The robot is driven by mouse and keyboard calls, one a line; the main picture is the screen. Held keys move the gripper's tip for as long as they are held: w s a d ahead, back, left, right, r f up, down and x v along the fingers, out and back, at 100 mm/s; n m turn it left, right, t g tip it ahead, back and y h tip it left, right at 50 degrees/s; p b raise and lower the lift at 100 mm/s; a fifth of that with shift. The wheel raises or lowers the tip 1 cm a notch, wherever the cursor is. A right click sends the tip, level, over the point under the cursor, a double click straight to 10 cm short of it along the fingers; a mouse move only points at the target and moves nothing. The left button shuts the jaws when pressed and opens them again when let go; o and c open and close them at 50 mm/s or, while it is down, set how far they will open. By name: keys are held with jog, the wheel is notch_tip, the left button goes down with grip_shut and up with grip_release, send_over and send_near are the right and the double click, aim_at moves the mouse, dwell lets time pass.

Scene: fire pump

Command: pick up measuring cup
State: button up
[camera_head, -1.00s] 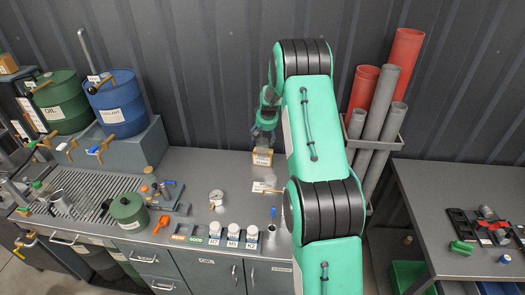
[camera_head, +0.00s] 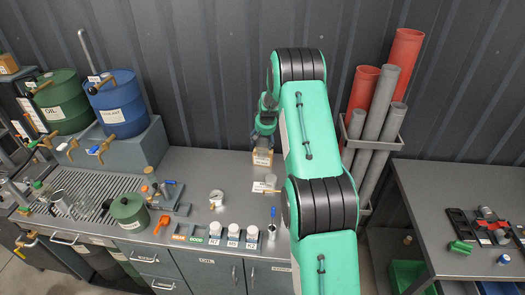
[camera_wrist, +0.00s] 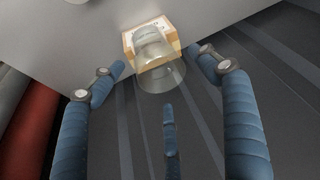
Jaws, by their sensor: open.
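A clear, see-through cup (camera_wrist: 160,74), which looks like the measuring cup, stands at a small light-wood box (camera_wrist: 128,42) in the wrist view. I cannot tell whether it is in the box or on it. In the head view the labelled box (camera_head: 262,159) is at the back of the bench, below my gripper (camera_head: 263,138), and the cup is hard to make out. In the wrist view my gripper (camera_wrist: 158,62) is open, its blue fingers spread to either side of the cup and a third finger below it. Contact is not visible.
The dark ribbed wall (camera_head: 215,90) is close behind the box. Another small clear vessel (camera_head: 270,180) stands in front of it on the bench. A gauge (camera_head: 216,198) and white-lidded jars (camera_head: 233,230) are nearer the front. Red and grey pipes (camera_head: 385,90) stand at right.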

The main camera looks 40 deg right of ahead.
aim_at(262, 142)
jog(key=shift+x, duration=1.7)
jog(key=c, duration=1.2)
jog(key=shift+r, duration=0.1)
jog(key=shift+r, duration=0.7)
jog(key=s+a+r, duration=0.1)
jog(key=s+a, duration=0.1)
jog(key=s, duration=0.2)
jog(key=s+a+r+b, duration=0.1)
jog(key=s+a, duration=0.2)
jog(key=s, duration=0.2)
jog(key=s+a+r, duration=0.1)
jog(key=s+a, duration=0.2)
jog(key=s, duration=0.1)
jog(key=shift+s+r+b, duration=0.2)
jog(key=shift+s+b, duration=0.2)
